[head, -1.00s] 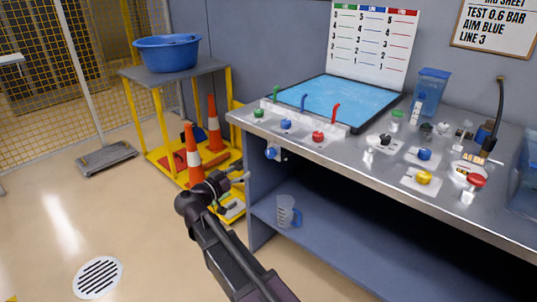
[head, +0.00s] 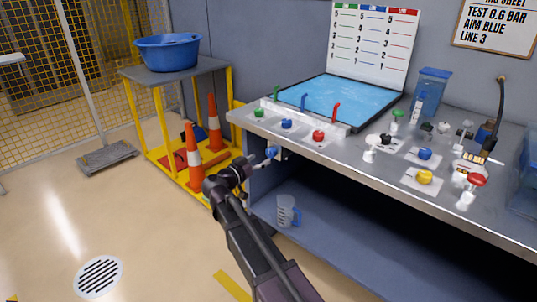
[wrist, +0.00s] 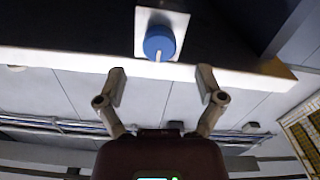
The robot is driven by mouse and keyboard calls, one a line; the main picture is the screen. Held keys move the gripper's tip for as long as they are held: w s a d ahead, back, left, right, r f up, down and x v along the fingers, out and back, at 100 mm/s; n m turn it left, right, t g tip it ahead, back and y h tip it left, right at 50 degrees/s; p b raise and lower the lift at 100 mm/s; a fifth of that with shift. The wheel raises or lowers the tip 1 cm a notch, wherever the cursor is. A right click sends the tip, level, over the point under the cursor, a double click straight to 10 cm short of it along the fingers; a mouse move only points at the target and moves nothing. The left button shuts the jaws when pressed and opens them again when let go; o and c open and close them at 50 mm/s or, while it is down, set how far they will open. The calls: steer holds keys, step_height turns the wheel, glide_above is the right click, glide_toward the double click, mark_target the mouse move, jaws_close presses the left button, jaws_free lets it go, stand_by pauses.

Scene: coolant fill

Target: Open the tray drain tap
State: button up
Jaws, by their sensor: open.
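The tray drain tap has a blue round knob (head: 271,152) on a white plate, below the front left edge of the bench. In the wrist view the knob (wrist: 159,42) has a pale bar on its face and sits upper centre, ahead of the gap between the fingers. The bench tray (head: 310,110) above holds light blue liquid. My gripper (head: 256,163) is just in front of the knob, to its lower left. In the wrist view my gripper (wrist: 161,74) is open and empty, its fingertips apart from the knob.
A clear measuring jug (head: 286,212) stands on the lower shelf (head: 325,238) below the tap. Orange cones (head: 193,170) and a yellow stand (head: 228,80) with a blue basin (head: 168,52) are at left. Green, blue and red knobs line the bench's front. Floor is clear at lower left.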

mark_target(269, 154)
steer(key=shift+x, duration=2.45)
